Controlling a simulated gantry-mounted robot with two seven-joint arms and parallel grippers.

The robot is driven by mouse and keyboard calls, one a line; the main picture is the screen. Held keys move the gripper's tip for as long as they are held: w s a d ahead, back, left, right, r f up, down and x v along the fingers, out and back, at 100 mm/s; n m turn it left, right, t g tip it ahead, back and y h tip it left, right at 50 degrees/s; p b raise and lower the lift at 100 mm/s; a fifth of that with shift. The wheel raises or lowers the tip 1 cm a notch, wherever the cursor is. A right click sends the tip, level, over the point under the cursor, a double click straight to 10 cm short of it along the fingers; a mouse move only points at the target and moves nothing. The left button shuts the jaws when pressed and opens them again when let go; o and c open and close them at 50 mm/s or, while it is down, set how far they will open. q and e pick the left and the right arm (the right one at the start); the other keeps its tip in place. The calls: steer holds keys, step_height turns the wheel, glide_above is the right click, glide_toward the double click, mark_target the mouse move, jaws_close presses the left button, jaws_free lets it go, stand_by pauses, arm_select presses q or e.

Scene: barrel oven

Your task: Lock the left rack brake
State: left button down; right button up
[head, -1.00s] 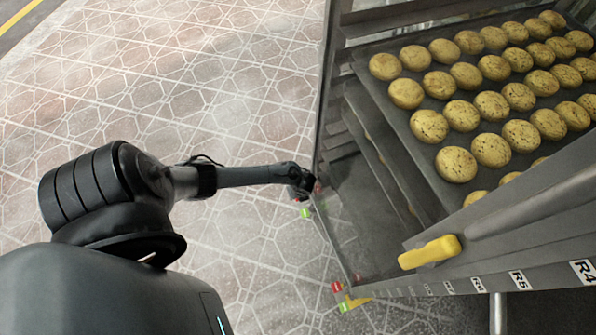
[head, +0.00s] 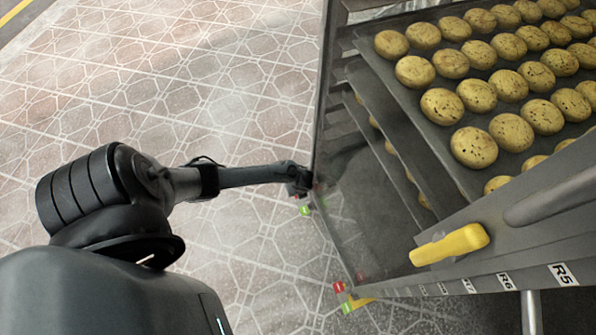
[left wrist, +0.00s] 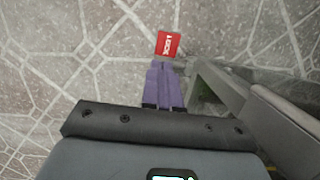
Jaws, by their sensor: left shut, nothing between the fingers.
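The tall metal rack (head: 384,266) fills the right of the head view. A red brake tab (left wrist: 168,45) with white lettering shows in the left wrist view, just beyond the tips of my left gripper (left wrist: 164,72). The purple fingers are together and empty, at or very near the tab; contact cannot be told. In the head view my left gripper (head: 299,187) is low beside the rack's left corner, with a green tab (head: 306,210) just below it. Another red tab (head: 338,287) and green tab (head: 346,308) sit at the rack's nearer corner. My right gripper is out of view.
Trays of round baked goods (head: 473,148) are stacked in the rack. A yellow handle (head: 450,245) sticks out from its near side, above a rail of number labels (head: 563,273). Open tiled floor (head: 180,85) lies to the left.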

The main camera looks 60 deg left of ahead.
mark_target(296, 197)
arm_select(q)
steer(key=b+x, duration=0.2)
steer(key=x, duration=0.1)
steer(key=b+x, duration=0.2)
steer(key=x, duration=0.1)
steer(key=shift+d, duration=0.2)
steer(key=shift+b+x, duration=0.65)
steer(key=shift+x, duration=0.15)
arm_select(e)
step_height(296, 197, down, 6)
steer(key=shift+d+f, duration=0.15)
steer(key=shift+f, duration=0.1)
arm_select(q)
steer(key=shift+a, duration=0.1)
